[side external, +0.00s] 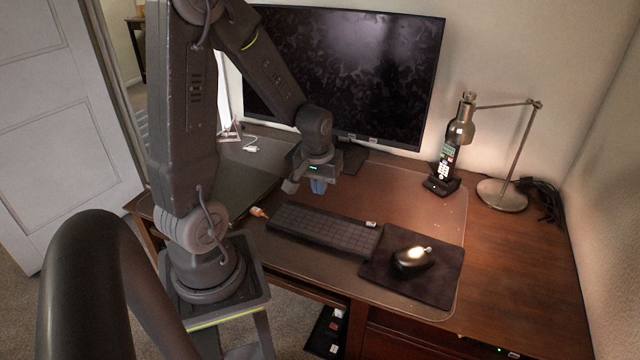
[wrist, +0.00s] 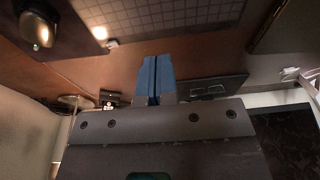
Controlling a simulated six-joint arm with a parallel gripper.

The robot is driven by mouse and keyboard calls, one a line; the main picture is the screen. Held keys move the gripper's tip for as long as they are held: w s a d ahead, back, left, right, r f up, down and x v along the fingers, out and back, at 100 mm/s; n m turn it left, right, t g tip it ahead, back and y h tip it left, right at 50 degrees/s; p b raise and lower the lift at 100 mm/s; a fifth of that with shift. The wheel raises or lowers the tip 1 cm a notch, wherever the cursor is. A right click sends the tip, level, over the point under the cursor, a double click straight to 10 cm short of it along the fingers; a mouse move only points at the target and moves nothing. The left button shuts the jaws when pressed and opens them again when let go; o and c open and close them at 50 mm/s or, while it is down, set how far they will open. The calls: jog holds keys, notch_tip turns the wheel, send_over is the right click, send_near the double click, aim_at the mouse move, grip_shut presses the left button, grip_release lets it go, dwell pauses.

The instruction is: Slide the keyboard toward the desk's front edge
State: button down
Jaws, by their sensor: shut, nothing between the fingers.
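The dark keyboard (side external: 322,232) lies flat on the desk blotter (side external: 420,205), to the left of the mouse pad. In the wrist view the keyboard (wrist: 165,15) shows at the top, partly cut off. My gripper (side external: 318,187) is on the monitor side of the keyboard, over the blotter. Its blue fingers (wrist: 155,78) are together with nothing between them. They look apart from the keyboard; their exact height above the blotter is hard to tell. The desk's front edge is on the near side of the keyboard.
A mouse (side external: 412,259) sits on a black mouse pad (side external: 440,277) right of the keyboard. A small white item (side external: 371,224) is by the keyboard's right end, an orange-tipped one (side external: 259,212) by its left. The monitor (side external: 350,75), phone (side external: 443,170) and lamp (side external: 502,195) stand behind.

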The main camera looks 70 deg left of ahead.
aim_at(366, 224)
jog(key=c, duration=1.6)
grip_release()
jog(key=shift+w, duration=0.2)
jog(key=o, duration=0.8)
jog(key=w+m, duration=0.2)
jog(key=w+a+m+g+h, duration=0.1)
jog(key=w+m, duration=0.1)
jog(key=m, duration=0.1)
jog(key=w+m, duration=0.3)
jog(key=shift+a+f+h, duration=0.1)
jog(key=shift+a+h, duration=0.05)
jog(key=shift+h, duration=0.15)
jog(key=o, duration=0.4)
jog(key=w+m, duration=0.2)
jog(key=w+m+g+h, duration=0.1)
jog(key=w+m, duration=0.1)
jog(key=m, duration=0.1)
jog(key=w+m, duration=0.2)
jog(key=m, duration=0.1)
jog(key=shift+w+d+f+g, duration=0.15)
jog(key=shift+d+f+g, duration=0.15)
jog(key=shift+f+g, duration=0.1)
jog(key=shift+w+d+m+h, duration=0.1)
jog(key=shift+w+m+h, duration=0.3)
jog(key=shift+m, duration=0.4)
jog(key=shift+f, duration=0.15)
jog(key=x, duration=1.3)
jog(key=shift+s+f, duration=0.1)
jog(key=shift+f, duration=0.2)
